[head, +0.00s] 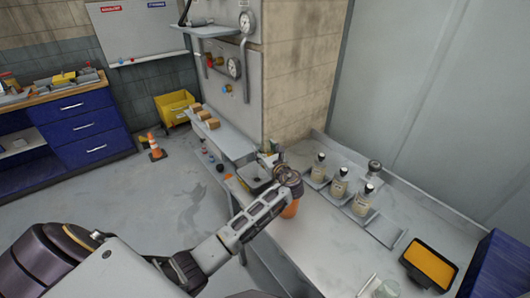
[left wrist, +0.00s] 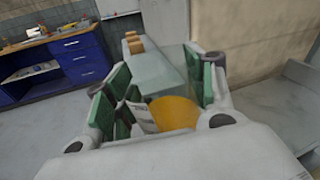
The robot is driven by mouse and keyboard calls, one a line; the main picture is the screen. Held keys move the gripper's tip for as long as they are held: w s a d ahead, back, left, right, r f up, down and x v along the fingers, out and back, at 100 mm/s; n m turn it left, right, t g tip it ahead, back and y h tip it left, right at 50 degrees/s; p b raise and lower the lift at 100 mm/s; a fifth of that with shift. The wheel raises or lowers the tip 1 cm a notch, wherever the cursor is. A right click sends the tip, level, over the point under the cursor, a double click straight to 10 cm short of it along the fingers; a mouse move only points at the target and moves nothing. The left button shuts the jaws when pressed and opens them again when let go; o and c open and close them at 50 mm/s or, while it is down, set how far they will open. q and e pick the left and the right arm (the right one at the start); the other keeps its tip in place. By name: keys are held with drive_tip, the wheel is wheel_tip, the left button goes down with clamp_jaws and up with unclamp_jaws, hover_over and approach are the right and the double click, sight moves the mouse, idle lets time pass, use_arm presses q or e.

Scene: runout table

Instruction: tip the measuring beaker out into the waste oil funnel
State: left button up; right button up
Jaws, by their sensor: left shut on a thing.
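My left gripper (head: 268,161) is over the near left edge of the grey worktop, beside a small grey open box. In the left wrist view its green-padded fingers (left wrist: 158,95) are shut on what looks like the measuring beaker (left wrist: 172,113), with yellow-orange in it and a white marked patch on its side. The fingers and palm hide much of it, and its tilt is hard to tell. An orange thing (head: 290,209), perhaps the waste oil funnel, stands on the worktop below my wrist, partly covered by it. My right gripper is out of view.
Several capped bottles (head: 339,185) stand in trays along the back of the worktop (head: 325,240). A pale glass vessel (head: 386,289) is at the bottom edge. The worktop's middle is clear.

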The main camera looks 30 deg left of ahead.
use_arm(q)
drive_tip(key=shift+d+f+n+h+b, duration=0.25)
drive_tip(key=shift+n+h+b, duration=0.35)
drive_tip(key=shift+n+b, duration=0.35)
drive_tip(key=shift+w+n+g+h+b, duration=0.1)
drive_tip(key=shift+n+g+h+b, duration=0.25)
drive_tip(key=shift+n+b, duration=0.3)
drive_tip(key=shift+h+b, duration=0.35)
drive_tip(key=shift+b, duration=0.1)
drive_tip(key=shift+r+n+p, duration=0.15)
drive_tip(key=shift+n+p, duration=0.25)
drive_tip(key=shift+p, duration=0.15)
drive_tip(key=shift+a+r+n+h+p, duration=0.1)
drive_tip(key=shift+n+h+p, duration=0.45)
drive_tip(key=shift+p, duration=0.45)
drive_tip(key=shift+a+r+n+h+p, duration=0.1)
drive_tip(key=shift+n+h+p, duration=0.5)
drive_tip(key=shift+p, duration=0.55)
drive_tip(key=shift+a+r+n+h+p, duration=0.1)
drive_tip(key=shift+n+h+p, duration=0.5)
drive_tip(key=shift+p, duration=0.6)
drive_tip(key=shift+n+h+p, duration=0.25)
drive_tip(key=shift+n+p, duration=0.1)
drive_tip(key=shift+p, duration=0.05)
